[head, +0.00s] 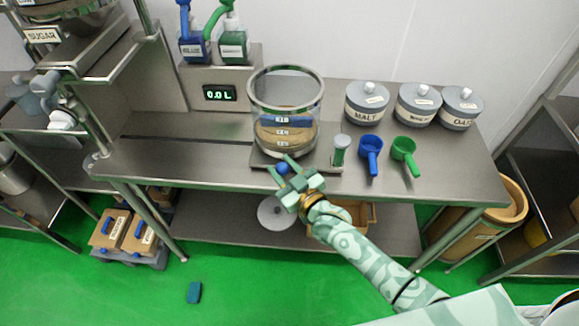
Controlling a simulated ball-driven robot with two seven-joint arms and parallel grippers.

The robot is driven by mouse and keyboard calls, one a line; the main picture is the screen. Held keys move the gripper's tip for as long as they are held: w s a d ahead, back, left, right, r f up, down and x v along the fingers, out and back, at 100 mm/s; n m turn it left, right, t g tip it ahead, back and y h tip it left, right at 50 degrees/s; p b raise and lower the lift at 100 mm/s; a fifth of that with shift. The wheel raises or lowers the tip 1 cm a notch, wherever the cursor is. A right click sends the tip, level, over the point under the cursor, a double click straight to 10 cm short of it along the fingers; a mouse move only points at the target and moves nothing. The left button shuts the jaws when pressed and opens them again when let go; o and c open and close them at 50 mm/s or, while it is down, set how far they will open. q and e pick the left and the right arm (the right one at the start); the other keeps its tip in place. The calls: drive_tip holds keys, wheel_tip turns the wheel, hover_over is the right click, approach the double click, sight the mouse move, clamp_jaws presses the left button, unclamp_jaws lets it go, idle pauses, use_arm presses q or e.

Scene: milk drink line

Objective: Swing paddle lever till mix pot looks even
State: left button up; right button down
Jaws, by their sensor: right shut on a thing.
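The mix pot (262,97) is a clear pot with a metal rim on the steel bench. Its contents (286,137) sit low in it and show brown, tan and dark areas, not one even colour; small marked bands show through the wall. The paddle lever's blue knob (282,168) is at the front of the pot's base. My right gripper (288,171) is shut on the lever at this knob; its fingers hide most of the lever. My left gripper is out of view.
Blue (370,150) and green (404,152) scoops lie further right, before several lidded jars (367,103). A display (220,93) reads 0.0 L. The bench's left front is clear.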

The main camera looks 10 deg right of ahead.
drive_tip(key=shift+a, duration=0.25)
drive_tip(key=c, duration=1)
unclamp_jaws()
drive_tip(key=p+v, duration=0.2)
drive_tip(key=v, duration=1.4)
drive_tip(key=shift+d, duration=0.15)
